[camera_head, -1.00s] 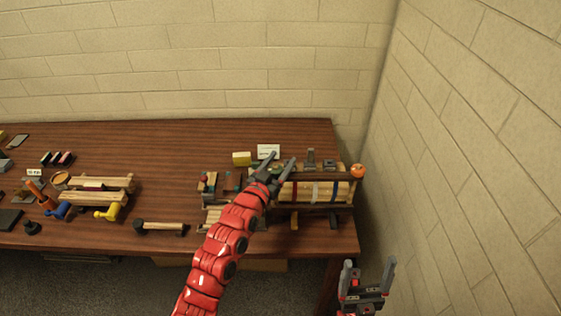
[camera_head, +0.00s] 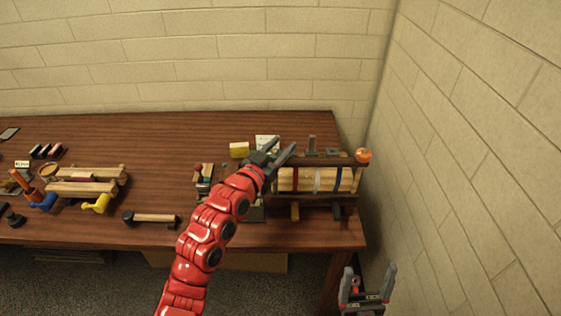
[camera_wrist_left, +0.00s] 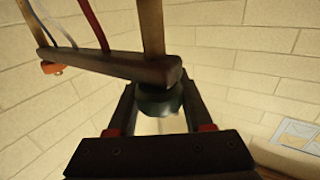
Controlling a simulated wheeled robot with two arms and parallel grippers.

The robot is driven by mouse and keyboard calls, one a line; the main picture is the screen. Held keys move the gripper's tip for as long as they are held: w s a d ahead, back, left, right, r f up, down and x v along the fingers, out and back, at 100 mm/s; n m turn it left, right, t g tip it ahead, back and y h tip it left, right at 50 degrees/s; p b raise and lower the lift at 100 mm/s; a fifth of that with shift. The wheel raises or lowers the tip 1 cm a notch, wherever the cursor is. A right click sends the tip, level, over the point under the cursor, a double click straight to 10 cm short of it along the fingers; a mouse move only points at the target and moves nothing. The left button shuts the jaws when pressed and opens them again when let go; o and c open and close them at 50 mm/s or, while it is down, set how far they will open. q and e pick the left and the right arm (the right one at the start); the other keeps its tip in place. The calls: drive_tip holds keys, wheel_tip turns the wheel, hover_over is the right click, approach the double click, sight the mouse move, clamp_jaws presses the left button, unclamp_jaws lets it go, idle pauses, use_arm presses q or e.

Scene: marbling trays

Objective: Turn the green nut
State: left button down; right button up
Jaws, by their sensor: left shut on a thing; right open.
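The green nut (camera_wrist_left: 158,102) is dark green and sits under the end of a dark bar (camera_wrist_left: 110,66) in the left wrist view. My left gripper (camera_head: 283,150) has one finger on each side of it and is shut on it. In the head view the gripper is at the left end of a wooden rack (camera_head: 318,201) and hides the nut. An orange knob (camera_head: 363,155) is at the rack's other end; it also shows in the left wrist view (camera_wrist_left: 51,68). My right gripper (camera_head: 368,277) is open and empty, low in front of the table's right end.
The rack holds a pale roll (camera_head: 317,180) with red, white and blue bands. A yellow block (camera_head: 239,149) and a white card (camera_head: 266,142) lie behind my left gripper. A hammer (camera_head: 152,218) lies near the front edge. The brick wall is close on the right.

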use_arm(q)
drive_tip(key=shift+s+d+f+m+g+h+b, duration=0.15)
drive_tip(key=shift+m+g+h+b, duration=0.75)
drive_tip(key=shift+b, duration=2.5)
drive_tip(key=shift+s+d+f+m+g+h+b, duration=0.15)
drive_tip(key=shift+m+g+h+b, duration=0.7)
drive_tip(key=shift+b, duration=2.55)
drive_tip(key=shift+s+d+m+g+h+b, duration=0.15)
drive_tip(key=shift+m+g+h+b, duration=0.7)
drive_tip(key=shift+b, duration=2.55)
drive_tip(key=shift+g+h+b, duration=0.3)
drive_tip(key=shift+g+b, duration=0.1)
drive_tip(key=shift+b, duration=0.25)
drive_tip(key=shift+s+d+r+m+b, duration=0.1)
drive_tip(key=shift+r+m+b, duration=0.05)
drive_tip(key=shift+m+b, duration=0.15)
drive_tip(key=shift+g, duration=0.4)
drive_tip(key=shift+c, duration=1.6)
unclamp_jaws()
drive_tip(key=shift+r, duration=0.1)
drive_tip(key=v, duration=1.7)
drive_tip(key=shift+f, duration=0.35)
